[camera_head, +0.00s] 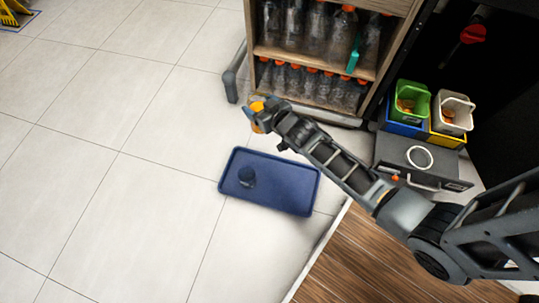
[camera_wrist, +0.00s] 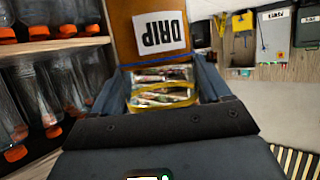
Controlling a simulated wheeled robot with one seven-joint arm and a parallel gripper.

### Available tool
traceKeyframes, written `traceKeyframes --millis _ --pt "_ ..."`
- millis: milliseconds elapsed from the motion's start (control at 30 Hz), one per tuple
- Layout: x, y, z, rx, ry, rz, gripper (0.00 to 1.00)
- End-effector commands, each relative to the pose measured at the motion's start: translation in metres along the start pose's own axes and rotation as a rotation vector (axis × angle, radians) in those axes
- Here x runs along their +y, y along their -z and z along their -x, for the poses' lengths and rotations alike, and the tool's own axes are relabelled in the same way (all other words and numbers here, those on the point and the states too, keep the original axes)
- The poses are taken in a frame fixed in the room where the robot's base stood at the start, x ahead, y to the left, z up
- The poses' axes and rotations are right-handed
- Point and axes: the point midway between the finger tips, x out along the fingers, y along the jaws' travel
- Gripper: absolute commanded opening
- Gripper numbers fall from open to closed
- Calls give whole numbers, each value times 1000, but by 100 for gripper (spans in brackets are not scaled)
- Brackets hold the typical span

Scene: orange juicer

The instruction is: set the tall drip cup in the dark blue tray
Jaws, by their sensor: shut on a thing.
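The drip cup (camera_wrist: 122,32) is orange, with a white label reading "DRIP" upside down in the wrist view. Foil-like packets show in its opening. My gripper (camera_wrist: 157,72) is shut on it, one finger on each side. In the head view a small orange part of the cup (camera_head: 257,127) shows at my gripper (camera_head: 256,116), beyond the tray's far edge. The dark blue tray (camera_head: 290,192) lies flat on the tiled floor.
A wooden shelf (camera_head: 310,52) with orange-capped bottles stands beyond the gripper, close to it. Green and white bins (camera_head: 414,101) stand on the right above a grey drawer box (camera_head: 400,156). Open tiled floor lies left of the tray. The tray's right half looks bare.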

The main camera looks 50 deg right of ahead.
Motion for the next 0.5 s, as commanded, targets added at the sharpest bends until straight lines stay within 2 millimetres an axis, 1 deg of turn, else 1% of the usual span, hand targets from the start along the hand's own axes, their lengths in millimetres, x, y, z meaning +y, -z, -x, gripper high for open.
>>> traceKeyframes --millis 33,167,200,367,467,500 --pt "12 -15 2 -1 -14 -3 6" --pt "42 -44 10 -1 -51 -19 6" --pt "51 -54 13 -2 -63 -24 6" --pt "82 -95 29 -2 -99 -41 6" --pt "99 -122 41 -2 -120 -51 6" --pt "106 -134 47 -3 -128 -54 6"
